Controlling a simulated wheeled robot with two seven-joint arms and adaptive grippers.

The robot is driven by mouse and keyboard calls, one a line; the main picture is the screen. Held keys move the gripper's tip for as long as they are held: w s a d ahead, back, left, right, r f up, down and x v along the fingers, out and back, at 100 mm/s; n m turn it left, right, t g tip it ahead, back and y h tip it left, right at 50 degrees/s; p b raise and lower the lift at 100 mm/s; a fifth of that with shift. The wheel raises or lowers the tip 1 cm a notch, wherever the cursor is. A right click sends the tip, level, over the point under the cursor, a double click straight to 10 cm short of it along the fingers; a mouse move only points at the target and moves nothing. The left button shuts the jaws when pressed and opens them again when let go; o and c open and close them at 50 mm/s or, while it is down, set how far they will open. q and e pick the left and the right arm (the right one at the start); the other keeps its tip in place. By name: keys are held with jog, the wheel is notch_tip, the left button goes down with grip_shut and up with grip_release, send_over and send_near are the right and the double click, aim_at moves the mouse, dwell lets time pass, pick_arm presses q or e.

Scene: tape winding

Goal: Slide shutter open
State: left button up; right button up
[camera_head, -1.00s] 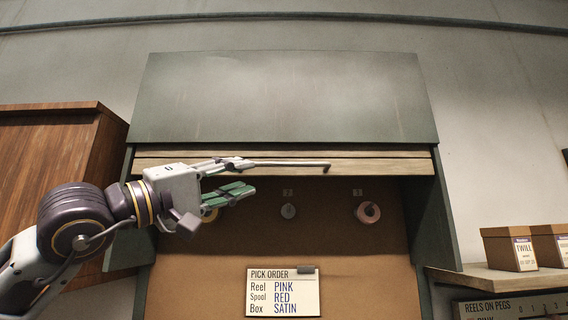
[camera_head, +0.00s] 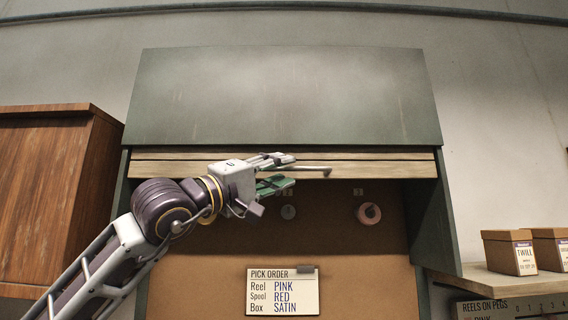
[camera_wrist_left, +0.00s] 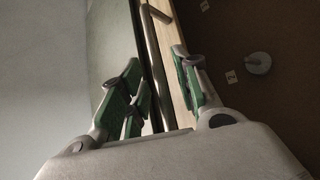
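The shutter (camera_head: 385,168) is a band of pale wooden slats at the top of the cabinet opening, under the green-grey hood. The opening below it is uncovered. A thin grey bar handle (camera_head: 312,170) runs along the shutter's front; it also shows in the left wrist view (camera_wrist_left: 151,45). My left gripper (camera_head: 282,172) is at the handle's left part, in front of the slats. Its green-padded fingers are apart. In the left wrist view the bar passes between the fingers, with a gap on each side; I cannot tell if any finger touches it. My right gripper is out of view.
A pick order card (camera_head: 283,291) hangs below. A wooden cabinet (camera_head: 45,190) stands at left. Boxes (camera_head: 509,252) sit on a shelf (camera_head: 480,279) at right.

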pick_arm(q)
jog(key=shift+x, duration=0.9)
grip_shut()
